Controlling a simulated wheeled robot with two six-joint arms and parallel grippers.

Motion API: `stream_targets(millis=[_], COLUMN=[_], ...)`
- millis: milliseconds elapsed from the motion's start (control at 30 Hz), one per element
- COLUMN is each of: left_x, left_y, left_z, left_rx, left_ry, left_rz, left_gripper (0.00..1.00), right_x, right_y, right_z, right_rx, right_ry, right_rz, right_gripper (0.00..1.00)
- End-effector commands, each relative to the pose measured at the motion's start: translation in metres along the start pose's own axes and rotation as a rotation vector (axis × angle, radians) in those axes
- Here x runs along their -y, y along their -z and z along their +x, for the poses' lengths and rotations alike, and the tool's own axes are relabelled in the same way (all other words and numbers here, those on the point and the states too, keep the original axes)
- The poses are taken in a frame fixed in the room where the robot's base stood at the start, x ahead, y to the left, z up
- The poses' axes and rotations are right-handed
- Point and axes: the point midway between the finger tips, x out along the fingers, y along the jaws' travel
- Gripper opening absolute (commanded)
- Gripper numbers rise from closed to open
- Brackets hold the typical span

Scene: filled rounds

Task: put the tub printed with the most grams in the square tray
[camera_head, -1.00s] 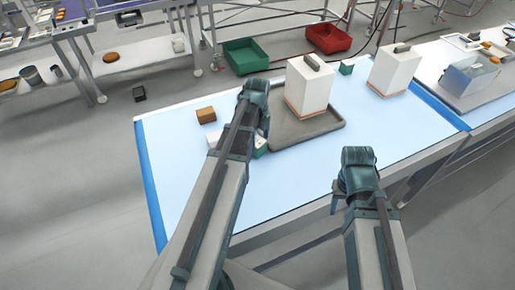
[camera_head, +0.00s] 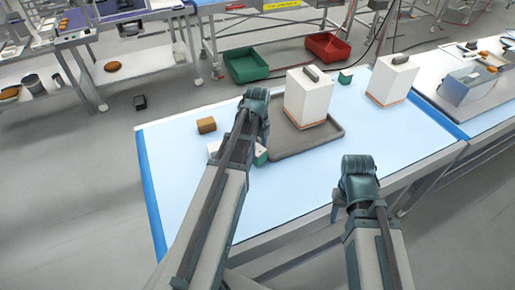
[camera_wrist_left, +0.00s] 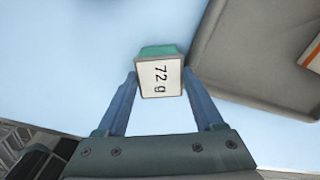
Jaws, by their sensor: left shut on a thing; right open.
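A small tub with a green body and a white face printed "72 g" (camera_wrist_left: 158,51) is between the fingers of my left gripper (camera_wrist_left: 160,74), which is shut on it. It sits just left of the tray's near corner; a green-and-white part beside my left arm in the head view (camera_head: 262,156) appears to be this tub. The grey square tray (camera_head: 322,137) also shows in the wrist view (camera_wrist_left: 235,75). Another pale tub (camera_head: 214,149) is partly hidden by my left arm. A green tub (camera_head: 346,77) stands behind the tray. Their prints are unreadable. My right gripper (camera_head: 338,212) is open and empty.
A tall white box with a dark handle (camera_head: 307,98) stands at the tray's back part. A similar box (camera_head: 392,80) stands to the right. A brown block (camera_head: 206,124) lies left of my left wrist. The blue mat's right front is clear.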

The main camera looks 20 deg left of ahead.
Motion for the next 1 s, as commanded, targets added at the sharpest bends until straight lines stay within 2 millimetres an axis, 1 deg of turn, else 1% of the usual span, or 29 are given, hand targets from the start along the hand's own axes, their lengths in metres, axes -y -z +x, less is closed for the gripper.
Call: stream_targets(millis=[33,167,400,533,700,1000], left_x=[0.0,0.0,0.0,0.0,0.0,0.0], left_y=[0.0,0.0,0.0,0.0,0.0,0.0], left_z=[-0.01,-0.027,-0.065,-0.082,-0.091,-0.09], left_rx=[0.0,0.0,0.0,0.0,0.0,0.0], left_ry=[0.0,0.0,0.0,0.0,0.0,0.0], left_rz=[0.0,0.0,0.0,0.0,0.0,0.0], left_gripper=[0.02,0.02,0.02,0.02,0.02,0.02], right_x=[-0.001,-0.002,-0.006,-0.007,-0.008,-0.008], right_y=[-0.001,-0.002,-0.004,-0.005,-0.006,-0.006], right_z=[-0.01,-0.027,-0.065,-0.081,-0.09,-0.089], right_rx=[0.0,0.0,0.001,0.002,0.003,0.003], right_ry=[0.0,0.001,0.001,0.001,0.001,0.001], right_rz=[0.001,0.004,0.003,0.001,0.0,-0.001], right_gripper=[0.5,0.5,0.5,0.5,0.5,0.5])
